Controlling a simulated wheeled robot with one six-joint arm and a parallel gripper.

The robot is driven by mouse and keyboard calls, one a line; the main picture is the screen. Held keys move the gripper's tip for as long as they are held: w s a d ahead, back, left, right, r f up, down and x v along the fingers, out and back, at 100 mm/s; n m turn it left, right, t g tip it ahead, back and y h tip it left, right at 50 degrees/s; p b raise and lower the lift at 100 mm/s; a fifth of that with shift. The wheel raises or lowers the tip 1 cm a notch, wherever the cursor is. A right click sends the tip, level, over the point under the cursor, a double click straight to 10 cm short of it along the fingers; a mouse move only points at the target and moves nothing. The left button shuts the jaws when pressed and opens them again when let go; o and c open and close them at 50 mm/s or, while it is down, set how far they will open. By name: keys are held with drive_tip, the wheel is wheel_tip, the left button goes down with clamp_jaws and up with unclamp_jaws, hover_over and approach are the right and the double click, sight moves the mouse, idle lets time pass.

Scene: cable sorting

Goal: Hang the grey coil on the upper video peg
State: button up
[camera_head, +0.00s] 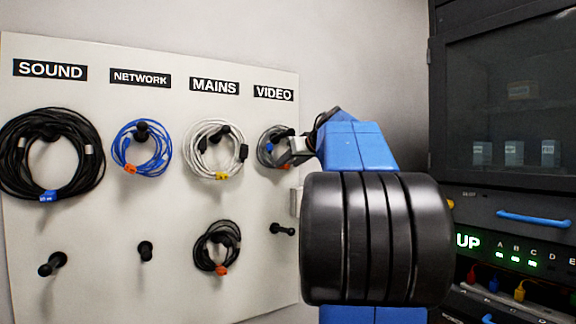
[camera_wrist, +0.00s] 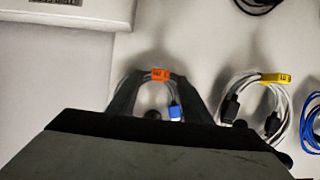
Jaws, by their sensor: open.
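The grey coil (camera_head: 264,150) hangs against the board below the VIDEO label, at the upper video peg's place. My gripper (camera_head: 286,150) is at the coil's right side and partly hides it. In the wrist view, the grey coil (camera_wrist: 143,78) shows an orange tag and a blue plug. The dark end of the upper video peg (camera_wrist: 152,114) shows within its loop. My gripper (camera_wrist: 158,98) is open, with one finger on each side of the coil. My gripper's body hides the rest of the coil, and finger contact is unclear.
The lower video peg (camera_head: 283,229) is bare. A white coil (camera_head: 190,150) hangs close to the left, with a small black coil (camera_head: 203,248) below it. Blue and large black coils hang farther left. A dark equipment rack (camera_head: 500,195) stands on the right.

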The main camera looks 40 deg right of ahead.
drive_tip(key=v, duration=1.5)
drive_tip(key=shift+s, duration=0.25)
drive_tip(key=shift+a, duration=0.1)
drive_tip(key=w+a+r+t+h, duration=0.3)
drive_tip(key=w+a+t, duration=0.35)
drive_tip(key=a, duration=0.45)
drive_tip(key=s+a+f+m+g, duration=0.1)
drive_tip(key=s+a+f+g, duration=0.2)
drive_tip(key=f, duration=0.8)
drive_tip(key=s+a+f+g, duration=0.25)
drive_tip(key=a+f, duration=0.25)
drive_tip(key=f, duration=0.6)
drive_tip(key=s+a+f+m+g, duration=0.1)
drive_tip(key=a+f+g, duration=0.25)
drive_tip(key=f, duration=0.85)
drive_tip(key=s+a+f+n+g+y, duration=0.2)
drive_tip(key=s+a+f+y, duration=0.1)
drive_tip(key=s+a+f, duration=0.4)
drive_tip(key=s+a+f+n+g+y, duration=0.2)
drive_tip(key=s+a+f, duration=0.5)
drive_tip(key=f, duration=0.6)
drive_tip(key=shift+s+a+f+n+g+y, duration=0.3)
drive_tip(key=shift+s+a+n+g+y, duration=0.15)
drive_tip(key=shift+a+g, duration=0.3)
